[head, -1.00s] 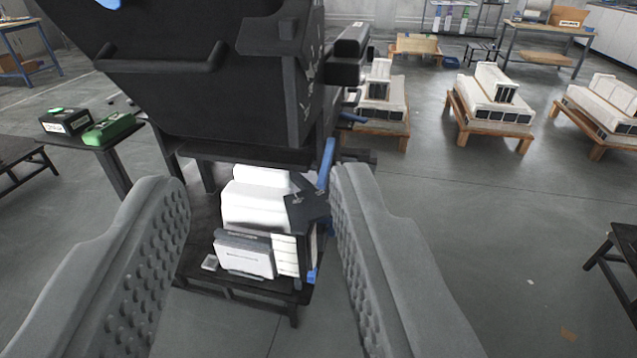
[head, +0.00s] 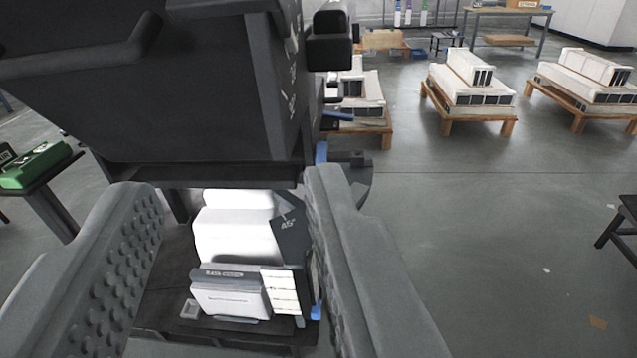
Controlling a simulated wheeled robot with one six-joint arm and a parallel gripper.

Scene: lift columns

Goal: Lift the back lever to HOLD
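A dark machine (head: 200,90) fills the upper left of the head view. A blue lever (head: 321,152) shows on its right side, its lower part hidden behind my right finger. Another blue bar (head: 338,116) sticks out to the right above it, and a small blue piece (head: 316,311) shows low beside the right finger. I cannot tell which of these is the back lever, and no HOLD mark is readable. My gripper (head: 235,188) is open, with nothing seen held. Its right finger overlaps the blue lever in the picture; contact cannot be told.
A white boxy unit (head: 232,235) with a grey labelled box (head: 230,295) sits under the machine, between my fingers in the picture. A green case (head: 38,165) lies on a black table at left. Wooden pallets (head: 468,110) with white units stand behind right. The floor at right is largely clear.

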